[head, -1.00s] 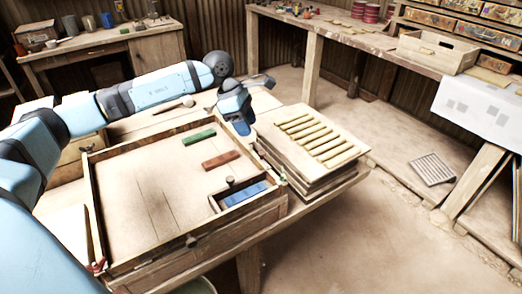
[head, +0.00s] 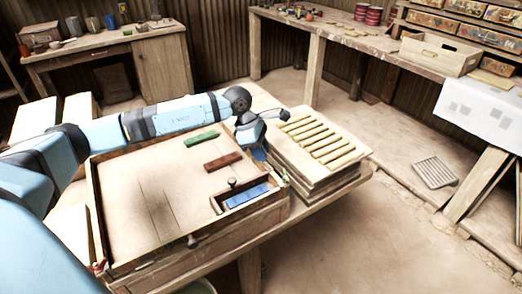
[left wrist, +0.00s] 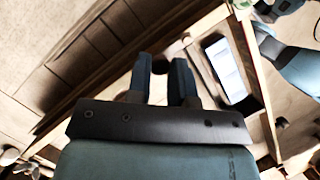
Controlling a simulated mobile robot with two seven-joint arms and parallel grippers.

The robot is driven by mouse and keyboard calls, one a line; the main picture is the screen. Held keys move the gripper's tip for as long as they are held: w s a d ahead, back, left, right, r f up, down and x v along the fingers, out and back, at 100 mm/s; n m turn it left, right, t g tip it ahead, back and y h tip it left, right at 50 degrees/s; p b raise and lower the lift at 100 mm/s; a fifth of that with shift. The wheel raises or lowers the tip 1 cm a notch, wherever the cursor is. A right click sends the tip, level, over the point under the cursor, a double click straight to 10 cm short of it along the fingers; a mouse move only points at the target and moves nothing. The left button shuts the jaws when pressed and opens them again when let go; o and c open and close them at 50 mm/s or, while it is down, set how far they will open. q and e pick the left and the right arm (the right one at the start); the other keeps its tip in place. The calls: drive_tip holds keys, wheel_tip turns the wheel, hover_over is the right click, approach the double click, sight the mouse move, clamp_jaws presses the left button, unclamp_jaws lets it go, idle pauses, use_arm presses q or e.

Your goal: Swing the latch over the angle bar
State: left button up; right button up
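The wooden press frame (head: 140,268) stands on the table. An angled wooden bar (head: 217,206) borders a blue tile (head: 245,195) at the frame's right front corner, with a dark knob (head: 232,182) beside it. I cannot tell for sure which part is the latch; small fittings (head: 283,178) at the right corner may belong to it. My left gripper (head: 259,154) is low at the frame's right edge, behind the blue tile. In the left wrist view its two fingers (left wrist: 161,82) are apart with nothing held. A dark round piece shows just beyond them. My right gripper is out of view.
A green tile (head: 202,139) and a red tile (head: 222,161) lie on the frame's board. Stacked boards with yellowish strips (head: 318,140) stand close right of the gripper. A front knob (head: 193,241) sticks out of the frame. Floor to the right is mostly clear.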

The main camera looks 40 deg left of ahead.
use_arm(q)
clamp_jaws()
